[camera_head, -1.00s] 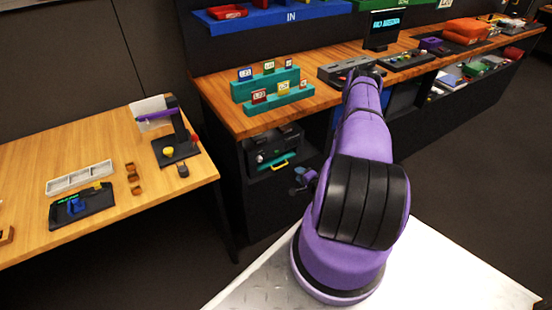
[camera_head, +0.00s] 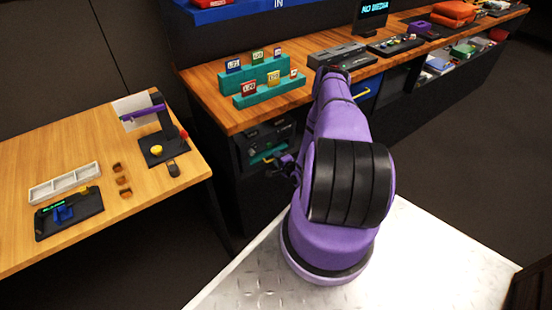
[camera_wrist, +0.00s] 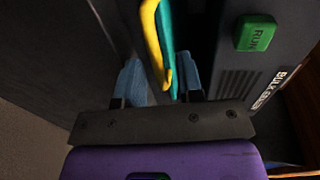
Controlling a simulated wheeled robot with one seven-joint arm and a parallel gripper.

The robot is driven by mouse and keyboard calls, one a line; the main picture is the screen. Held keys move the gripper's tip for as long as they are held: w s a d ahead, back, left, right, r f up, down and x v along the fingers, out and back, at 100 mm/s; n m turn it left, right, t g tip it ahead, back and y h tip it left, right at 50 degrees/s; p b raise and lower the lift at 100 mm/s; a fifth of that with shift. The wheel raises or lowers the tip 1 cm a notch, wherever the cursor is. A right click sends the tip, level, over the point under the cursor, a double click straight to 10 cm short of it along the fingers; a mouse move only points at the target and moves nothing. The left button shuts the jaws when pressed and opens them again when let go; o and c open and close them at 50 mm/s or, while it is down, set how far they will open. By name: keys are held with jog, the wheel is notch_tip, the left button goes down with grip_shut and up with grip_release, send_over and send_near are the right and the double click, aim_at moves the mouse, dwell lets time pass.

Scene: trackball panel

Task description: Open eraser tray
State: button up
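The bulk eraser (camera_head: 262,139) is a dark box on the shelf under the wooden counter, partly hidden behind my arm in the head view. The wrist view shows its dark front (camera_wrist: 235,85) with a green RUN button (camera_wrist: 255,33). Its tray is a teal strip (camera_wrist: 170,40) with a yellow handle (camera_wrist: 152,35). My gripper (camera_wrist: 158,72) has two blue fingers apart, one on each side of the lower end of the handle. I see gaps beside the handle; contact is not clear. In the head view my gripper (camera_head: 285,163) is small and dark beside the eraser.
The counter (camera_head: 215,92) overhangs the eraser and carries teal stands (camera_head: 262,92) with labelled cards. A wooden table (camera_head: 105,155) stands at the left with a device and trays. Dark floor lies between the table and counter.

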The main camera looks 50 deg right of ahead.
jog(key=shift+w+d+f, duration=0.1)
jog(key=shift+w, duration=0.4)
grip_shut()
